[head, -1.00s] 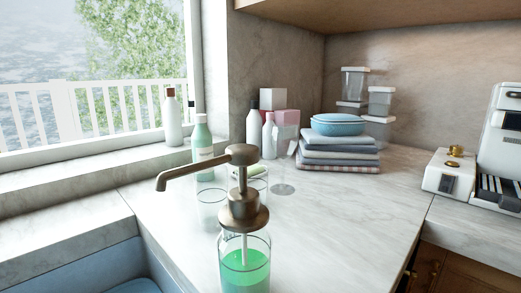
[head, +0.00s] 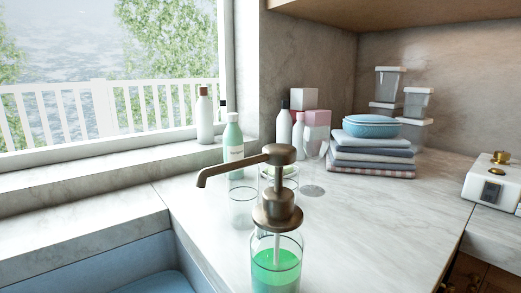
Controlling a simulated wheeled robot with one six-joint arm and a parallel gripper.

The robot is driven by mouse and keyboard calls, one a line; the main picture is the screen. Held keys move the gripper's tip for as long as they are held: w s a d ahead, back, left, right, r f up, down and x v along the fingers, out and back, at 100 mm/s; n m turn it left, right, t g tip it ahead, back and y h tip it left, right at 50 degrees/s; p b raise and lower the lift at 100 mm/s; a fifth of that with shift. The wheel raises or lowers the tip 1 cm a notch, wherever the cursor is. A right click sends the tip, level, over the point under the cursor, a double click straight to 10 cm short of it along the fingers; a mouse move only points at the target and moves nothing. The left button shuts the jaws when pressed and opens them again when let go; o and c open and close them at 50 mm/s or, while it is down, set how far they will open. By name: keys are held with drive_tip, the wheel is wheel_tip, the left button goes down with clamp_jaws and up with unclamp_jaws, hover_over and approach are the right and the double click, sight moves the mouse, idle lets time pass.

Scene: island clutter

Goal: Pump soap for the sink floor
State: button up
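The soap dispenser (head: 275,275) stands upright on the counter in the lower middle of the head view. It is a clear bottle of green liquid with a bronze pump (head: 279,205). The pump's spout points left, toward the sink side. Its base is cut off by the bottom edge of the picture. The blue sink (head: 140,255) is at the lower left; only its wall and a small patch of its floor (head: 160,285) show. My gripper is not in view.
A clear glass (head: 242,210) stands just behind the dispenser on the left. Behind are a green bottle (head: 233,145), white bottles (head: 284,127), boxes, folded towels (head: 370,155) under a blue dish, and stacked containers. A white appliance (head: 494,185) is at right. The counter right of the dispenser is clear.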

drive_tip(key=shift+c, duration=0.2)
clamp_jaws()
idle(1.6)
